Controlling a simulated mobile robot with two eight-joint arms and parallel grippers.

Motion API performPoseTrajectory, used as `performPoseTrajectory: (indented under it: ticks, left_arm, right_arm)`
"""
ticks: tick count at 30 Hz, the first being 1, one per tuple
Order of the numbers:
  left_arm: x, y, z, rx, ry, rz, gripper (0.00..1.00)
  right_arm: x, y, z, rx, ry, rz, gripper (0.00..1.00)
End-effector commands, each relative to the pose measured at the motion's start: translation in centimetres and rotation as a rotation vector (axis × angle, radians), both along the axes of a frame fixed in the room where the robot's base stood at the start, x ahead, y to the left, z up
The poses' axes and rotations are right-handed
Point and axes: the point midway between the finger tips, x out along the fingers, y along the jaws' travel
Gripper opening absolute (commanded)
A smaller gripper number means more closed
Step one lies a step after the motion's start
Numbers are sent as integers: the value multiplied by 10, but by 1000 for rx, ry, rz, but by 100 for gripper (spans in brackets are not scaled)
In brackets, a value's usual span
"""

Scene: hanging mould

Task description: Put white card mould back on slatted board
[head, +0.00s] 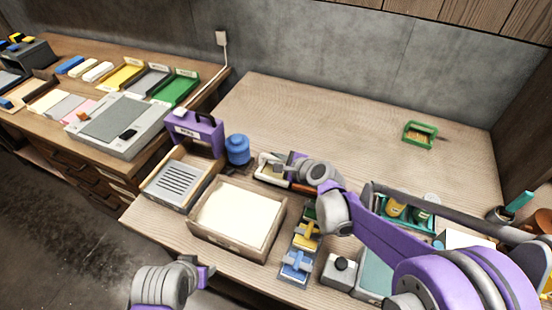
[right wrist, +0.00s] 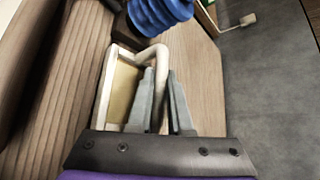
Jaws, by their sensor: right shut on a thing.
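The white card mould, a white frame with a pale yellow panel and a bent white handle, shows in the right wrist view (right wrist: 122,85). In the head view a small part of it (head: 266,160) shows beyond my right gripper (head: 284,165). My right gripper in the wrist view (right wrist: 160,75) is shut on the mould's handle. The mould's underside is hidden, so I cannot tell whether it touches the table. The slatted board (head: 178,180), with grey slats in a wooden frame, is left of the mould. My left gripper (head: 208,273) is at the lower edge; its fingers are unclear.
A blue ribbed jar (head: 238,149) stands between the slatted board and the mould. A purple labelled holder (head: 196,132) stands behind the board. A wooden vat of pale pulp (head: 236,213) is in front. The back of the table (head: 320,110) is mostly clear, with a small green tray (head: 419,135).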

Motion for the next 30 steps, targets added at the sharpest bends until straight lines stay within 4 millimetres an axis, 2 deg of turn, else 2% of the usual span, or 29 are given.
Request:
performPoseTrajectory:
  ticks: [25, 26, 30]
  left_arm:
    - [-1, 0, -8, 0, 3, 0, 50]
    - [-1, 0, -8, 0, 3, 0, 50]
    - [-1, 0, -8, 0, 3, 0, 50]
  right_arm:
    - [0, 0, -9, 0, 0, 0, 0]
    - [0, 0, -9, 0, 0, 0, 19]
    - [0, 0, -9, 0, 0, 0, 45]
